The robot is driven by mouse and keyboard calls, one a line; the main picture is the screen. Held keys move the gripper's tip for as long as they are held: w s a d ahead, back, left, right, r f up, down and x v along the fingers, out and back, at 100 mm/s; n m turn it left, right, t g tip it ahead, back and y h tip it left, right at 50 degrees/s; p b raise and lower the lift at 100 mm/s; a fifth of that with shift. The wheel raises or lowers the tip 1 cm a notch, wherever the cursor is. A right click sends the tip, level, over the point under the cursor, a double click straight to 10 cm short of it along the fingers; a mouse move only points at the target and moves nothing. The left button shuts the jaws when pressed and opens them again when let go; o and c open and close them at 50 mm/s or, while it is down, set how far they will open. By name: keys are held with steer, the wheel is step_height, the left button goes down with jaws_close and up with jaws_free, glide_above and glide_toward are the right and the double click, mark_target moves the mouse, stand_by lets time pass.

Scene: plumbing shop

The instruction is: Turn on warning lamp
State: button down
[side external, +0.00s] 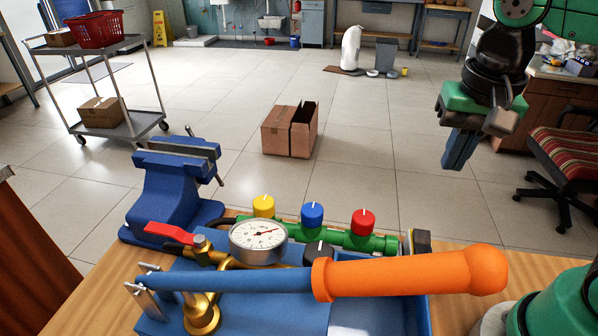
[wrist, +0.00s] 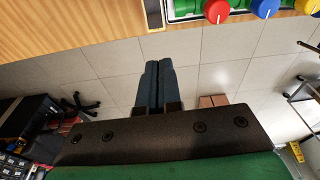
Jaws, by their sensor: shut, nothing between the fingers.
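My gripper (side external: 456,164) hangs in the air at the upper right of the side external view, to the right of the bench devices and apart from them. Its blue fingers are shut and empty; they also show in the wrist view (wrist: 159,66). A green manifold (side external: 341,238) on the bench carries a yellow knob (side external: 263,206), a blue knob (side external: 312,213) and a red knob (side external: 363,221). The red knob (wrist: 216,10) and blue knob (wrist: 265,7) show at the wrist view's top edge. I cannot identify a warning lamp or its switch in either view.
A blue pump with an orange handle (side external: 410,275), a pressure gauge (side external: 258,242) and a red valve lever (side external: 170,233) crowd the wooden bench (side external: 75,290). A blue vise (side external: 172,190) stands at left. A carton (side external: 289,130) lies on the floor beyond. The air around my gripper is clear.

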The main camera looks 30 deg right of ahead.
mark_target(422, 232)
steer(key=shift+s+r, duration=0.2)
steer(key=shift+s, duration=0.05)
steer(key=shift+f, duration=0.1)
steer(key=f, duration=0.4)
steer(key=w+d+f, duration=0.1)
steer(key=f, duration=0.8)
steer(key=shift+w+d+f, duration=0.15)
steer(key=shift+f, duration=0.25)
steer(key=shift+f, duration=0.2)
steer(key=shift+s+a+r, duration=0.3)
steer(key=shift+s+a, duration=0.2)
